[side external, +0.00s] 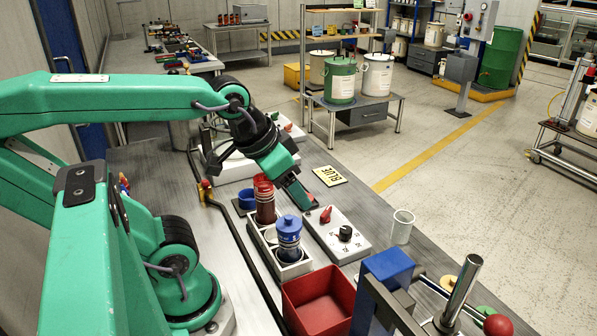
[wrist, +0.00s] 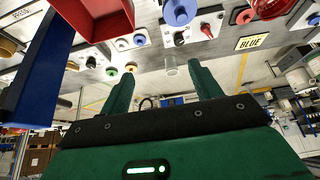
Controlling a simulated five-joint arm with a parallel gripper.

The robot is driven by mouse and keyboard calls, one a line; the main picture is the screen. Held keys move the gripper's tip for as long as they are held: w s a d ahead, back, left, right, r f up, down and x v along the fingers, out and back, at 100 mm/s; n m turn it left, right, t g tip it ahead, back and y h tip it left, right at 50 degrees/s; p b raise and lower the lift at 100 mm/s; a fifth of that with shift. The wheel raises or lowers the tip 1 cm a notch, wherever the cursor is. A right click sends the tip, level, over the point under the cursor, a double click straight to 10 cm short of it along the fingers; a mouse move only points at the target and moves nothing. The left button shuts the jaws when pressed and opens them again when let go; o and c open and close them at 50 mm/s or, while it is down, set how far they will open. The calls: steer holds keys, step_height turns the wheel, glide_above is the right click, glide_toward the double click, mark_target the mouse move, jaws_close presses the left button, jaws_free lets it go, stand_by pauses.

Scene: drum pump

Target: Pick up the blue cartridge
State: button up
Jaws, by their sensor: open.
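The blue cartridge (side external: 289,230) stands upright in the front part of a pale holder (side external: 299,269). In the wrist view, its blue round end (wrist: 179,11) shows at the top edge, beyond my fingertips. A red cartridge (side external: 265,203) stands behind it in the side view. My gripper (side external: 305,197) is above the bench, behind and slightly right of the blue cartridge in the side view, apart from it. In the wrist view, my gripper (wrist: 165,75) has its two green fingers spread wide with nothing held between them.
A red bin (side external: 318,301) and a blue block (side external: 389,265) stand in front. A control box (side external: 337,235) with a red lever and black knob sits right of the holder, near a clear cup (side external: 402,227). A yellow card (side external: 330,175) reads BLUE.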

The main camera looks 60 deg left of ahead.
steer(key=shift+o, duration=0.9)
steer(key=n+g, duration=0.5)
steer(key=n, duration=0.1)
glide_above(288, 218)
steer(key=f, duration=0.5)
steer(key=shift+d+f, duration=0.35)
steer(key=shift+a+f+n+g, duration=0.3)
steer(key=shift+a+f+n, duration=0.15)
steer(key=shift+f, duration=0.2)
steer(key=shift+f, duration=0.15)
steer(key=shift+f, duration=1.15)
